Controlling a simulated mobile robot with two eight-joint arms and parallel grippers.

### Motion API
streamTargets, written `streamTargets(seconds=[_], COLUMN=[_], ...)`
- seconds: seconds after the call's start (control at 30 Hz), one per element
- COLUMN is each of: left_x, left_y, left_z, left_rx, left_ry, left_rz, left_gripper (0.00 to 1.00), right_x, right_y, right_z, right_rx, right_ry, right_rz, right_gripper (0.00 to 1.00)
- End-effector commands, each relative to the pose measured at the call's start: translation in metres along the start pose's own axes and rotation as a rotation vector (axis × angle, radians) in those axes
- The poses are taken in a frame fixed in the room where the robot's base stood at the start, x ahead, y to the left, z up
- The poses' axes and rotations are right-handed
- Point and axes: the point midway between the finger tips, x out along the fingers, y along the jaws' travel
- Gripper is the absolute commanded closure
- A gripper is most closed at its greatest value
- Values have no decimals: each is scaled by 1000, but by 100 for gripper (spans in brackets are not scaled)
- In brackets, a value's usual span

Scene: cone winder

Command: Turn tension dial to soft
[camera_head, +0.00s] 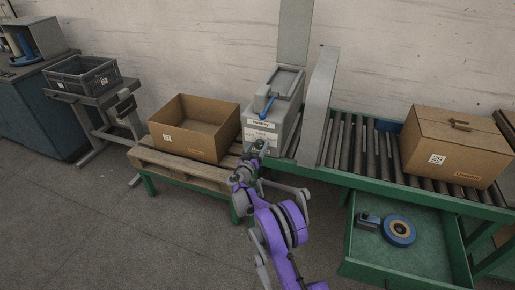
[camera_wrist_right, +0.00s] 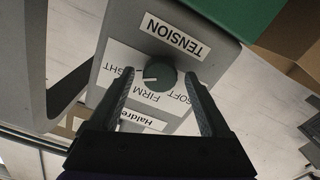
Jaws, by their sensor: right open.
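The tension dial (camera_wrist_right: 162,76) is a round dark green knob on a white plate on a grey housing (camera_wrist_right: 190,48), seen upside down in the right wrist view. Its white mark points left in that view, near FIRM and a partly covered label ending in GHT; SOFT is printed at the lower right of the knob. My right gripper (camera_wrist_right: 160,80) is open with one finger on each side of the dial, with gaps visible beside it. In the head view the right gripper (camera_head: 256,151) is at the front of the grey machine (camera_head: 286,108) and largely hides the dial. My left gripper is out of view.
An open cardboard box (camera_head: 192,145) stands on a pallet to the left. A roller conveyor (camera_head: 382,148) with a closed box (camera_head: 452,160) is on the right, above a green tray (camera_head: 405,262) holding a blue-and-orange ring (camera_head: 399,231).

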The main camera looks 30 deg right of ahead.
Motion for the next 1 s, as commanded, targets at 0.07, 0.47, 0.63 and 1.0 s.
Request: streamTargets(seconds=[0.07, 0.47, 0.63, 1.0], left_x=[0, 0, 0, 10], left_y=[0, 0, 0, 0], left_z=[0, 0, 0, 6], left_rx=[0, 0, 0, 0], left_ry=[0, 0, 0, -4], left_rz=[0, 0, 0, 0], left_gripper=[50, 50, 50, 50], right_x=[0, 0, 0, 0], right_y=[0, 0, 0, -1], right_z=[0, 0, 0, 2], right_rx=[0, 0, -5, -154], right_ry=[0, 0, 0, 0], right_rz=[0, 0, 0, 0], right_gripper=[28, 100, 100, 100])
